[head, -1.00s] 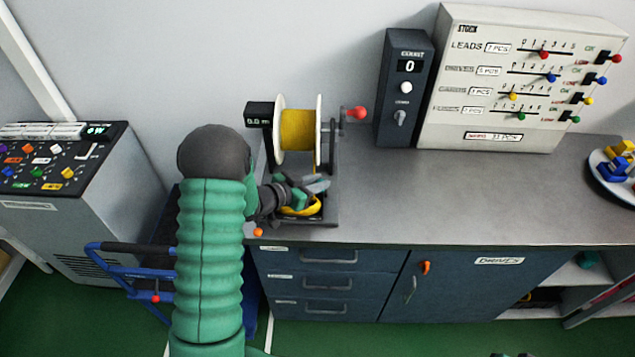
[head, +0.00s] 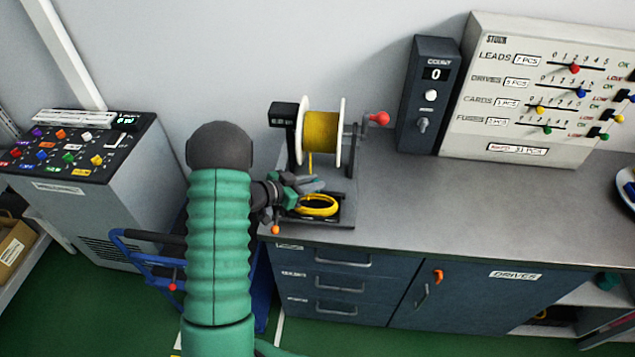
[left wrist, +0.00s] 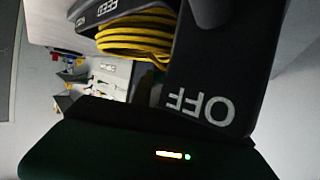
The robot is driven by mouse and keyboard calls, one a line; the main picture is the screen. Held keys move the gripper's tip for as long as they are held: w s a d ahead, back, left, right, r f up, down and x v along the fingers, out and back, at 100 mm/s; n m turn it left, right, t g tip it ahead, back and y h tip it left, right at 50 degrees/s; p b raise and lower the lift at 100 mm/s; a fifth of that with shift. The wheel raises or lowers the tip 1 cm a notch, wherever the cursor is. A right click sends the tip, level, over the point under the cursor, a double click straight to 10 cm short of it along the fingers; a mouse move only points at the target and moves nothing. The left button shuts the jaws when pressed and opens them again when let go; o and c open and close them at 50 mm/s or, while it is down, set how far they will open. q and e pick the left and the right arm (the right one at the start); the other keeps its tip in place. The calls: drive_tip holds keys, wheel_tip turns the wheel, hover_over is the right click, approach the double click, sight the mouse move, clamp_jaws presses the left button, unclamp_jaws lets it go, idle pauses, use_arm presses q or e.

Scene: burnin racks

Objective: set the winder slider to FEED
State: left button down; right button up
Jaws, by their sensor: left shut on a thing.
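The winder (head: 345,205) stands at the left end of the bench, with a spool of yellow wire (head: 322,138) and a yellow coil (head: 318,206) in its base. My left gripper (head: 302,185) is at the left of the base, beside the coil. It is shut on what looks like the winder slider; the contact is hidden. The left wrist view shows a dark part marked OFF (left wrist: 200,106) close up, a FEED label (left wrist: 104,8) and the coil (left wrist: 137,36). The slider's exact position is unclear. My right gripper is out of view.
A red crank knob (head: 379,118) sticks out right of the spool. An orange ball (head: 276,230) sits at the bench's front edge. A dark counter box (head: 430,95) and a stock board (head: 530,90) stand at the back. The bench top (head: 420,200) right of the winder is clear.

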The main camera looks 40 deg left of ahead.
use_arm(q)
drive_tip(key=c, duration=1.3)
unclamp_jaws()
drive_tip(key=shift+s+a+f, duration=0.15)
drive_tip(key=shift+s+f, duration=0.05)
drive_tip(key=shift+s, duration=0.05)
drive_tip(key=shift+c, duration=0.2)
drive_tip(key=shift+o, duration=0.3)
drive_tip(key=shift+a, duration=0.25)
drive_tip(key=v, duration=1.7)
drive_tip(key=shift+f+b, duration=0.15)
drive_tip(key=shift+b, duration=0.25)
drive_tip(key=shift+a, duration=0.15)
